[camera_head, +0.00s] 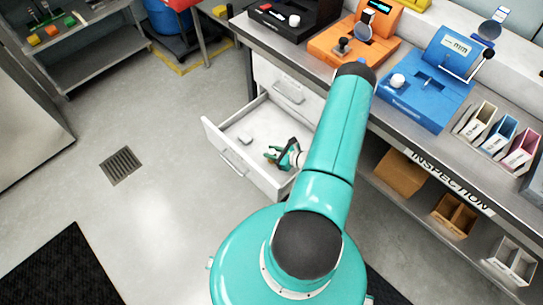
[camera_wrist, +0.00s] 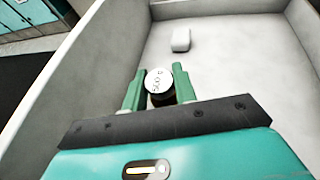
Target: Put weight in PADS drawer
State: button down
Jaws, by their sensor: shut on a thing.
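A small weight (camera_wrist: 159,80) with a round silver top, blurred marking and dark side sits between the green fingers of my gripper (camera_wrist: 161,88) in the wrist view. The fingers are shut on it. The white drawer (camera_head: 236,172) stands pulled out below the bench in the head view. Its walls also show in the wrist view (camera_wrist: 98,65). My gripper (camera_head: 277,155) is over or inside the right part of the drawer; its exact height above the floor of the drawer is hard to tell. No PADS label is readable.
A small white block (camera_head: 245,138) lies in the drawer, ahead of my gripper in the wrist view (camera_wrist: 181,39). The drawer floor around it is bare. The bench (camera_head: 300,52) above carries orange and blue devices. A closed drawer (camera_head: 290,92) shows in the cabinet behind.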

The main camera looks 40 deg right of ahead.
jog(key=shift+w+f, duration=0.15)
jog(key=shift+f, duration=0.7)
jog(key=shift+w+f, duration=0.1)
jog(key=shift+f, duration=0.75)
jog(key=shift+f, duration=0.2)
jog(key=c, duration=1.1)
grip_release()
jog(key=shift+r, duration=0.1)
